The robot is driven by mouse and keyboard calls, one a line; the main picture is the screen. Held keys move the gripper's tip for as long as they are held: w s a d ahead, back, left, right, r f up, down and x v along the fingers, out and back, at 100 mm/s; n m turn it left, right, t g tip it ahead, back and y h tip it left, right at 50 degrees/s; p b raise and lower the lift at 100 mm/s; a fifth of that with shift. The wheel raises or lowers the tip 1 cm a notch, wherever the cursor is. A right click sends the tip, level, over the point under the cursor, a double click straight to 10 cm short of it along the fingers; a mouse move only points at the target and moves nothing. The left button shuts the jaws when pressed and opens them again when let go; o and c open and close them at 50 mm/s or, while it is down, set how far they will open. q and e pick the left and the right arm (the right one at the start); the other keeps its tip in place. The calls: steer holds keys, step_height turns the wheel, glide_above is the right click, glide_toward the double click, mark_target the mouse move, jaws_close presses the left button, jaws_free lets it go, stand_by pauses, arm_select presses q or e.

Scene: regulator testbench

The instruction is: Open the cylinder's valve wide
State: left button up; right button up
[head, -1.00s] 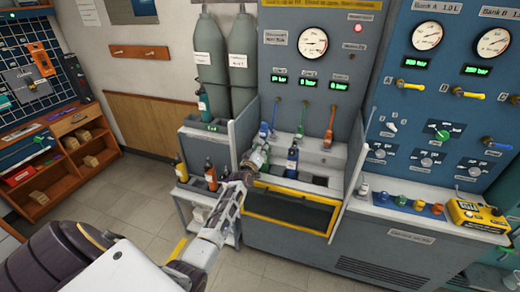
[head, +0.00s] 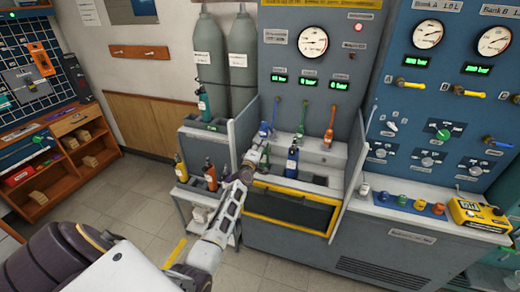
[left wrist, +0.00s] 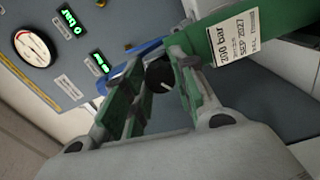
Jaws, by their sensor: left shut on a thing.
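In the left wrist view, my left gripper (left wrist: 158,92) is shut on a black round valve knob (left wrist: 160,75) with a pale line across its face. A green cylinder (left wrist: 262,35) with a white label reading 200 bar and SEP 2027 lies right beside the knob. In the head view, my left gripper (head: 258,155) reaches to the left end of the bench's recess, and it mostly hides the knob and cylinder there. How far the valve is turned cannot be told. My right gripper is not in view.
A blue cylinder (head: 292,160) stands upright in the recess, right of my gripper. A yellow-edged front panel (head: 290,208) lies below. A side rack (head: 182,196) holds several small cylinders. Whip hoses (head: 330,122) hang on the gauge panel. The floor at left is clear.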

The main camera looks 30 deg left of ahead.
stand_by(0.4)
arm_select(q)
steer(key=o, duration=1.1)
steer(key=shift+c, duration=0.2)
steer(key=shift+s, duration=0.1)
steer(key=v, duration=1.1)
steer(key=shift+s, duration=0.4)
steer(key=shift+f, duration=0.1)
